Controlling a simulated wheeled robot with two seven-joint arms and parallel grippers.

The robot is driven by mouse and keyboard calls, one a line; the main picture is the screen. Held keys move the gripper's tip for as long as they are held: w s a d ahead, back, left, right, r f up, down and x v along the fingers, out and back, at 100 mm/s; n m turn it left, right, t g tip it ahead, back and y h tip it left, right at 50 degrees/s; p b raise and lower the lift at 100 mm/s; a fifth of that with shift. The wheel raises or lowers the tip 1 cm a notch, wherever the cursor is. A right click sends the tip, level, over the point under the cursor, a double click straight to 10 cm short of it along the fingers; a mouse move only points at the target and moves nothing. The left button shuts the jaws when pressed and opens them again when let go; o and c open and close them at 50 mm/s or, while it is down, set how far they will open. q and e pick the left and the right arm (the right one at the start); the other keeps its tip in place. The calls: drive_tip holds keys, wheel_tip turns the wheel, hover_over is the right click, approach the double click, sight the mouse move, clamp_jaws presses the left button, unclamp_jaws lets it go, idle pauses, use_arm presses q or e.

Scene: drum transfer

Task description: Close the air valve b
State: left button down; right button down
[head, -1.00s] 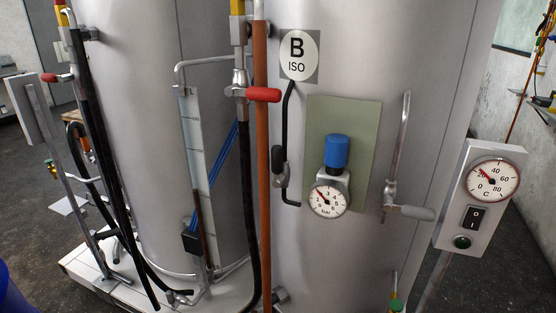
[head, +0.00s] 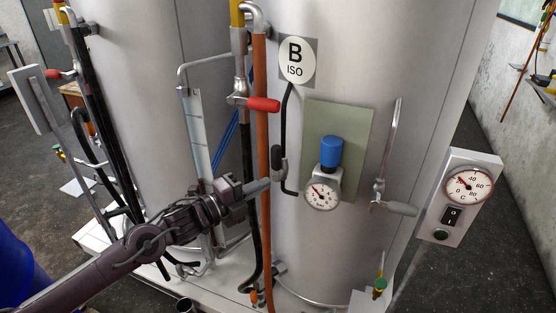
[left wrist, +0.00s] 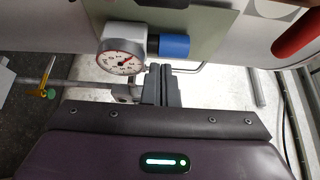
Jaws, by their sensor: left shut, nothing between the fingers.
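Tank B (head: 400,80) carries a round "B ISO" label (head: 297,62). On the panel are a blue knob (head: 330,152) and a dial gauge (head: 321,196); both show in the left wrist view, the knob (left wrist: 173,46) above the gauge's right side. A grey-handled valve (head: 395,208) is right of the panel. I cannot tell which is air valve b. My left gripper (head: 266,185) is shut and empty, its tips just below-left of the black handle; contact is unclear. My right gripper is not in view.
A red-handled valve (head: 262,104) and an orange-brown pipe (head: 262,140) stand close to the left gripper. A temperature box (head: 460,200) is at the right. Black hoses and a second tank (head: 130,100) are on the left.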

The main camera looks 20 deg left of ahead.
sight(276, 165)
use_arm(q)
drive_tip(key=p+x, duration=0.1)
drive_tip(key=x, duration=0.2)
drive_tip(key=p+x, duration=0.1)
drive_tip(key=x, duration=0.2)
drive_tip(key=p+x, duration=0.1)
drive_tip(key=x, duration=0.3)
drive_tip(key=shift+a+r+p, duration=0.1)
drive_tip(key=shift+r+p, duration=0.2)
drive_tip(key=shift+p, duration=0.1)
drive_tip(key=a+p, duration=0.2)
drive_tip(key=a, duration=0.1)
drive_tip(key=shift+w+a+f, duration=0.15)
drive_tip(key=shift+w+f, duration=0.05)
drive_tip(key=shift+w, duration=0.05)
drive_tip(key=shift+a+f, duration=0.1)
drive_tip(key=shift+a, duration=0.3)
drive_tip(key=shift+d, duration=0.1)
drive_tip(key=shift+a+n+b, duration=0.3)
drive_tip(key=shift+n+b, duration=0.1)
drive_tip(key=shift+b, duration=0.05)
